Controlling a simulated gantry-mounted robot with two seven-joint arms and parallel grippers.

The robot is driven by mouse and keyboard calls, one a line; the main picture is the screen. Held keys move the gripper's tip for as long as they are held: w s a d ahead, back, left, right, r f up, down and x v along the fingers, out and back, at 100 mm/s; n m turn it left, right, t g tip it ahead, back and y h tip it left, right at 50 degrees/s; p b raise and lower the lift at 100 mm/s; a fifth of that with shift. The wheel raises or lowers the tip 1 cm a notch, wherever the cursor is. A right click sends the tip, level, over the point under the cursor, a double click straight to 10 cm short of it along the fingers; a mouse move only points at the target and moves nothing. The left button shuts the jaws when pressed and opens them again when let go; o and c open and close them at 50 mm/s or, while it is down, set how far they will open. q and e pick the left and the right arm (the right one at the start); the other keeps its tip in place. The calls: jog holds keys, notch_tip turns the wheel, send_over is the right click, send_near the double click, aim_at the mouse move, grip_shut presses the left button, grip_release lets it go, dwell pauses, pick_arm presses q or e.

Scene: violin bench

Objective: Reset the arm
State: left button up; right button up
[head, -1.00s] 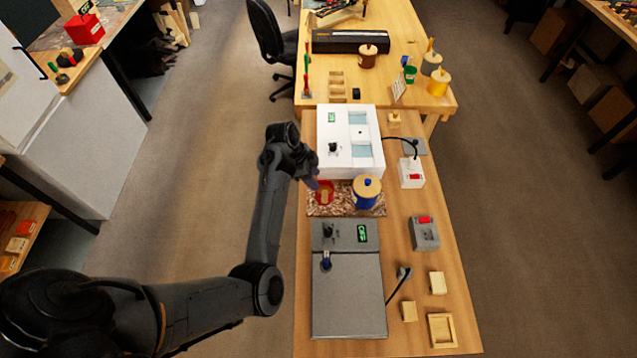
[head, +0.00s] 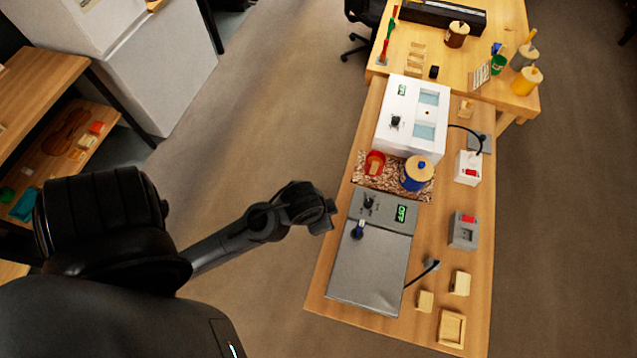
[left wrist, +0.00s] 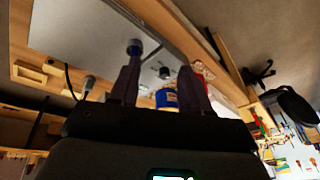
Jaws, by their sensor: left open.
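My left arm comes in from the left in the head view. My left gripper (head: 326,217) hangs over the floor edge just left of the bench. It is beside the grey hot plate (head: 368,268) and apart from it. In the left wrist view my left gripper (left wrist: 162,72) has its two dark fingers spread with nothing held between them. The hot plate with its blue knob and a blue jar show beyond the fingers. My right gripper is not in view.
The wooden bench (head: 330,290) holds a red cup (head: 375,162), a blue jar with a wooden lid (head: 416,174), a white box unit (head: 408,112), a grey switch box (head: 463,231) and small wood blocks. Open floor (head: 270,110) lies left of the bench.

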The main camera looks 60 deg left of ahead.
pick_arm(q)
jog(key=shift+n+h, duration=0.4)
jog(key=s+d, duration=0.1)
jog(key=s+d+r, duration=0.1)
jog(key=s+d, duration=0.1)
jog(key=shift+s+d, duration=0.25)
jog(key=shift+s, duration=0.05)
notch_tip(320, 180, up, 18)
jog(key=p, duration=1.7)
jog(key=shift+f, duration=0.2)
